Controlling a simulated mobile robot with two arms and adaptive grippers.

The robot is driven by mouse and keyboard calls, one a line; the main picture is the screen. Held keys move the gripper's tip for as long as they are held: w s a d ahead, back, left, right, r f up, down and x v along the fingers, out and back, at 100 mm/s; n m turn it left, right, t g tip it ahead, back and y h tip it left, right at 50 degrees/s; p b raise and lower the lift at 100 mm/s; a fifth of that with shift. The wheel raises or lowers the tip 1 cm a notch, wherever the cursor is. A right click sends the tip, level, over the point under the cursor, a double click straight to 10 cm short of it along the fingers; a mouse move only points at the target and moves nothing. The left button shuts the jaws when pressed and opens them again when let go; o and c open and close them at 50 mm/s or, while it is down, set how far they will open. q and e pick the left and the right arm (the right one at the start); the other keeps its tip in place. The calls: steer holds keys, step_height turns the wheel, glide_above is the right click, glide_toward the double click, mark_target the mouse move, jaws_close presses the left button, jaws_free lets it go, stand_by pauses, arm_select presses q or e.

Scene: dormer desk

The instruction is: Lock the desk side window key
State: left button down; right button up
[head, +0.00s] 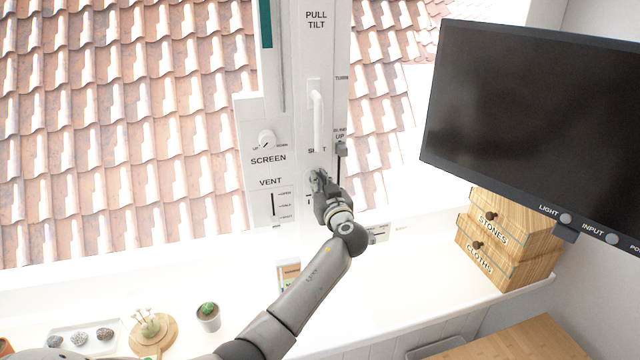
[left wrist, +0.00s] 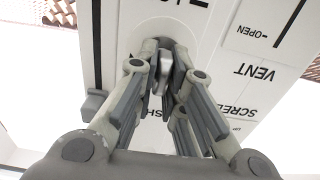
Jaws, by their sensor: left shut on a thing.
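The window key (left wrist: 165,66) is a small grey metal piece on a round pale base on the white window post. It sits between the fingertips of my left gripper (left wrist: 163,78) in the left wrist view, and the fingers are closed on it. In the head view my left gripper (head: 320,180) reaches up to the post just under the white window handle (head: 318,120) and covers most of the key. The lettering around the key is partly hidden by the gripper. My right gripper is not in view.
Left of the key are the SCREEN knob (head: 266,139) and the VENT slider (head: 272,204). A grey blind slider (head: 341,149) is close on the right. A monitor (head: 535,125) and wooden boxes (head: 510,225) stand further right. A small cactus pot (head: 208,318) stands on the sill below.

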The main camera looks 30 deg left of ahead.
arm_select(q)
steer(key=shift+f, duration=0.1)
steer(key=shift+m+b, duration=0.4)
steer(key=m+b, duration=0.2)
steer(key=m, duration=0.1)
steer(key=shift+w+d+f, duration=0.1)
steer(key=shift+m, duration=0.9)
steer(key=m, duration=0.2)
steer(key=shift+w+d+m+b, duration=0.1)
steer(key=shift+m+b, duration=0.3)
steer(key=m+p, duration=0.1)
steer(key=m, duration=0.3)
steer(key=m+p, duration=0.1)
steer(key=m, duration=0.4)
steer(key=shift+w+d+f, duration=0.1)
steer(key=shift+f, duration=0.1)
steer(key=shift+m, duration=0.4)
